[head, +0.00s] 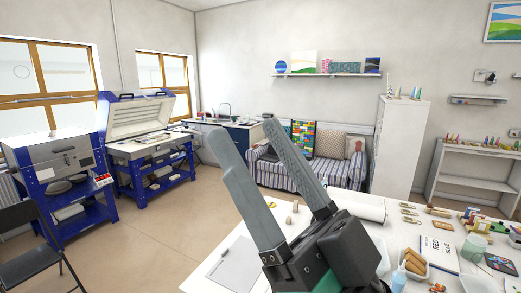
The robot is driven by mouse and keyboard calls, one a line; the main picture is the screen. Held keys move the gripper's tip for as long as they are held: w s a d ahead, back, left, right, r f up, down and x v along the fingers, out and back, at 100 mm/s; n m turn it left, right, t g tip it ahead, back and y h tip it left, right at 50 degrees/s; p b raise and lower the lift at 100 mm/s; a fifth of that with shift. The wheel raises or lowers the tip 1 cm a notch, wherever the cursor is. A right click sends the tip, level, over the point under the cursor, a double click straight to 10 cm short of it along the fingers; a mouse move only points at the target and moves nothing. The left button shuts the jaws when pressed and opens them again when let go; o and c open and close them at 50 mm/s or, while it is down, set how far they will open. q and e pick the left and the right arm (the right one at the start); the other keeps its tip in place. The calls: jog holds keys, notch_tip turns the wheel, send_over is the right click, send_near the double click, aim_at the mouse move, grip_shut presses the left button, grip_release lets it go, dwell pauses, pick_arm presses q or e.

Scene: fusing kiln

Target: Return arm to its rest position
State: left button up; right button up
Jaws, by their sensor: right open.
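My right gripper (255,158) fills the middle of the head view, raised in front of the white worktable (228,250). Its two long grey fingers are spread apart and point up and to the left. Nothing is between them. The gripper body hides part of the table behind it. My left gripper does not show.
The table's right side holds a tray of corks (414,262), a blue-capped bottle (399,278), a lettered card (438,252) and small tools. An open blue kiln (140,118), a closed kiln (62,158), a striped sofa (285,174) and a folding chair (30,240) stand beyond. The floor between is clear.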

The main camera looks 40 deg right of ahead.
notch_tip(320, 180, up, 28)
jog(key=p, duration=2.8)
notch_tip(320, 180, down, 35)
jog(key=b, duration=3.4)
jog(key=shift+b, duration=0.35)
jog(key=shift+w, duration=0.1)
